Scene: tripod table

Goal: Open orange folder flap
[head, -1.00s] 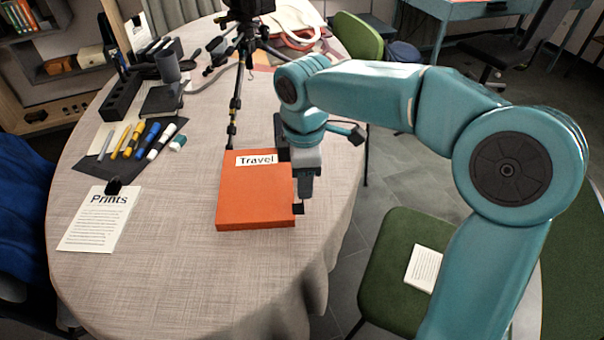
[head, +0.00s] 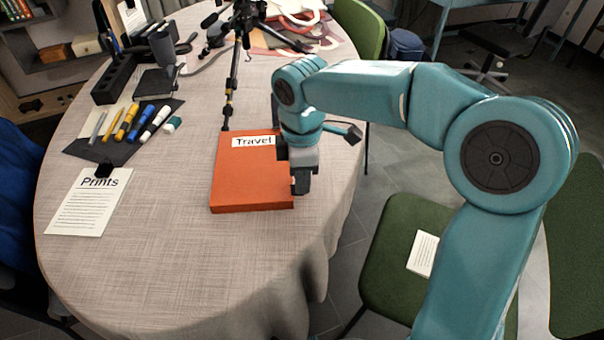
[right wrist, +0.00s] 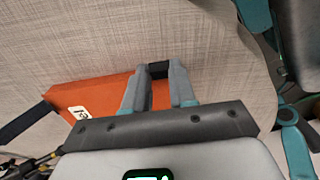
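The orange folder (head: 250,185), labelled "Travel", lies flat and closed on the table. A small black tab (right wrist: 159,69) at its edge shows in the right wrist view. My right gripper (head: 301,190) is low at the folder's right edge, near its front corner, and hides the tab in the head view. In the right wrist view the fingers of my right gripper (right wrist: 160,80) stand apart, with the tab between or just beyond their tips. I cannot tell whether they touch it. My left gripper is not in view.
A tripod (head: 230,95) stands just behind the folder. A "Prints" sheet (head: 85,210) and markers (head: 140,122) on a dark mat lie to the left. A green chair (head: 395,250) with a paper is at the right. The cloth (head: 190,270) in front of the folder is clear.

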